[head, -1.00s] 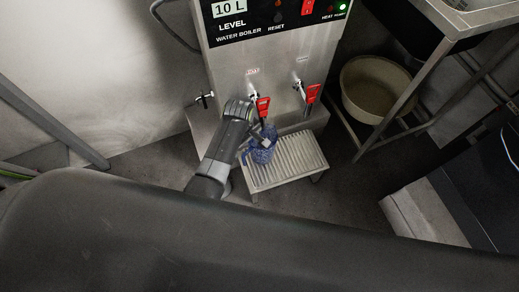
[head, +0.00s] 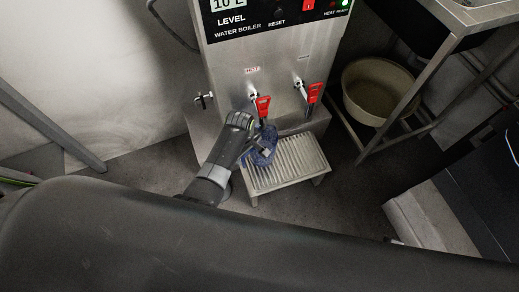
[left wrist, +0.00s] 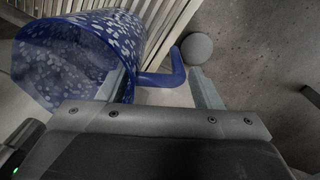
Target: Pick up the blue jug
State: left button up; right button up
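The blue speckled jug (head: 264,156) is at the left front end of the slatted drip stand, under the left red-handled tap of the water boiler. It also shows large in the left wrist view (left wrist: 80,58), at upper left with its open mouth toward the camera. My left gripper (head: 256,146) is at the jug and partly covers it. In the left wrist view, the fingers of my left gripper (left wrist: 163,85) are spread apart, with the jug's blue handle (left wrist: 165,76) in the gap between them. Contact with the handle cannot be told. My right gripper is not in view.
The water boiler (head: 230,95) stands behind, with two red tap handles above the slatted stand (head: 290,165). A beige tub (head: 372,92) sits at right beneath a metal table (head: 455,30). Bare floor lies right of the stand.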

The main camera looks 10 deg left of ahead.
pick_arm(q)
jog(key=c, duration=1.2)
grip_shut()
jog(key=shift+r, duration=0.25)
